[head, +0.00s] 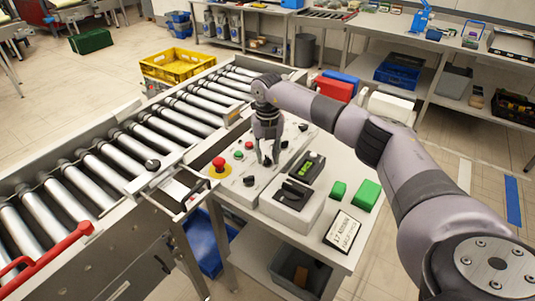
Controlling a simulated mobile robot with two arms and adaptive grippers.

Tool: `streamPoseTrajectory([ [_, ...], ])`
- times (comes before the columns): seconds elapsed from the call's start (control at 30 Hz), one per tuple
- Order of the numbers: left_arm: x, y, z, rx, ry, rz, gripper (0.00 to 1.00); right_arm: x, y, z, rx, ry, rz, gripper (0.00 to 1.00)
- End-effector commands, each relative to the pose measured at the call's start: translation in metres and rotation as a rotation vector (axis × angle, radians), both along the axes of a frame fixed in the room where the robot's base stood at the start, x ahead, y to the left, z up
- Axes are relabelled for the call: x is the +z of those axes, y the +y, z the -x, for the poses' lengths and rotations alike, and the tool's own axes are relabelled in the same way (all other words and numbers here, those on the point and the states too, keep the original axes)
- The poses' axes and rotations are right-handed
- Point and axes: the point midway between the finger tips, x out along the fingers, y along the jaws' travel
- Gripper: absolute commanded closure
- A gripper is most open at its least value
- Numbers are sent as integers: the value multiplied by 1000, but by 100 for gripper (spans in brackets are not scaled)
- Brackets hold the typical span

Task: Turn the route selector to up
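A sloped grey control panel (233,176) stands on the table beside the conveyor. It carries a red mushroom button on a yellow base (219,167), small red and green buttons, and several black knobs. One black knob (250,181) shows at its front edge and another (303,127) at its far right. I cannot read labels, so I cannot tell which knob is the route selector or where it points. My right gripper (267,161) points down at the middle of the panel, its fingertips at or just above the surface. Its fingers hide what lies between them. My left gripper is out of view.
A grey box with a large black handle (293,193) stands just in front of the panel. Green blocks (367,195) and a sign (342,232) lie to the right. The roller conveyor (130,155) runs along the left, with a yellow crate (177,66) behind it.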

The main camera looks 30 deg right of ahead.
Motion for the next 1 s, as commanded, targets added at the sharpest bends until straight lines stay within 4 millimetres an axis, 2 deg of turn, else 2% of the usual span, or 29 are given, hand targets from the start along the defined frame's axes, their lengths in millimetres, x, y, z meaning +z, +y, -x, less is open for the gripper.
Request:
streamPoseTrajectory([
  [0.17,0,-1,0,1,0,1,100,20,0,-1,1,-4,1,71],
  [0.4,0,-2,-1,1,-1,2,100,72,0,-1,-1,-6,-1,71],
  [0.6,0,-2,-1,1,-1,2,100,105,0,-1,-1,-4,0,71],
  [0.77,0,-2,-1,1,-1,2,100,118,0,-1,-1,-1,-1,71],
  [1.0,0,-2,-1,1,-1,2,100,120,0,0,-1,-1,-1,71],
])
